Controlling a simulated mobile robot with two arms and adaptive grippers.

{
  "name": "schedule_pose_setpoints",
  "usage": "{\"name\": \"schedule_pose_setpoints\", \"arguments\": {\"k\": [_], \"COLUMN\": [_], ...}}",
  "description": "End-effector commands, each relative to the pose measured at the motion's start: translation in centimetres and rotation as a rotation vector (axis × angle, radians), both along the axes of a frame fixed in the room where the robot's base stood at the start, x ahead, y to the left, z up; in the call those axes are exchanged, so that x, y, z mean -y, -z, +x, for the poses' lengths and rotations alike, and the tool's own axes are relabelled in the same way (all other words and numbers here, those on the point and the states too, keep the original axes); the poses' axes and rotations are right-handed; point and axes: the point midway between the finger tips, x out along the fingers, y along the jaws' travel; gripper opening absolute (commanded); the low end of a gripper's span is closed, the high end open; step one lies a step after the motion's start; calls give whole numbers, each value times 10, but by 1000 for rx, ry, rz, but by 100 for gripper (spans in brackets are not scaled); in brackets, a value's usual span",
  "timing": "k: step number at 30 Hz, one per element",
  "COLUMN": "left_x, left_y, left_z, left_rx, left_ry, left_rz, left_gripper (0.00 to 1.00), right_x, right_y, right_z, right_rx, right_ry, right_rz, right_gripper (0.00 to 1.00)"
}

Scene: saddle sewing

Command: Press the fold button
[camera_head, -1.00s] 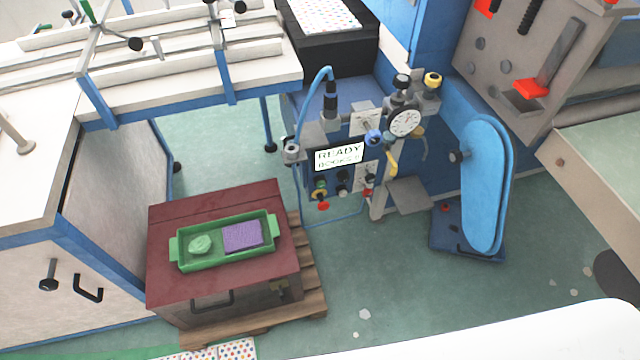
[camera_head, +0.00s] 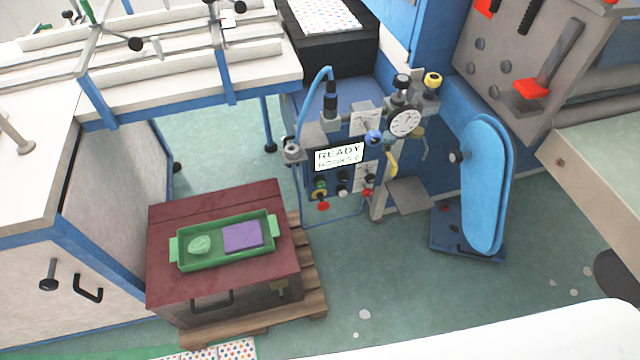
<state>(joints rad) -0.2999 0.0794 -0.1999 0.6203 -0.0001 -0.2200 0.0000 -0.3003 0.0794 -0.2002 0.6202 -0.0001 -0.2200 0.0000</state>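A control panel (camera_head: 347,189) stands in the middle of the head view, on the front of the blue machine. Its small white display (camera_head: 339,156) reads "READY", with a second line too blurred to read. Below the display are several small knobs and buttons: a green one (camera_head: 320,184), a black one (camera_head: 342,175), a red one (camera_head: 323,206) and another red one (camera_head: 368,192). I cannot tell which of them is the fold button, as no label is readable. Neither of my grippers is in view.
A dark red chest (camera_head: 170,289) on a wooden pallet (camera_head: 313,290) stands left of the panel, bearing a green tray (camera_head: 190,266). A white worktable (camera_head: 35,170) is at the left. A blue padded arm (camera_head: 484,185) stands at the right. Green floor (camera_head: 400,290) is open in front.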

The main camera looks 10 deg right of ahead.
Motion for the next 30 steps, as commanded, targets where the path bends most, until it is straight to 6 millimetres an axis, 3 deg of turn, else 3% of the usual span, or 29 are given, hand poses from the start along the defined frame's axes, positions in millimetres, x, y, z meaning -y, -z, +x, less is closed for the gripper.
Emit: {"name": "schedule_pose_setpoints", "arguments": {"k": [2,12,30], "left_x": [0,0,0], "left_y": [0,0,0], "left_z": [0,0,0], "left_rx": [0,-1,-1], "left_ry": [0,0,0], "left_rz": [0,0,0], "left_gripper": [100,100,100], "right_x": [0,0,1], "right_y": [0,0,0], "right_z": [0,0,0], "right_rx": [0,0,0], "right_ry": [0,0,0], "right_rz": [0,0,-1], "right_gripper": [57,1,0]}}
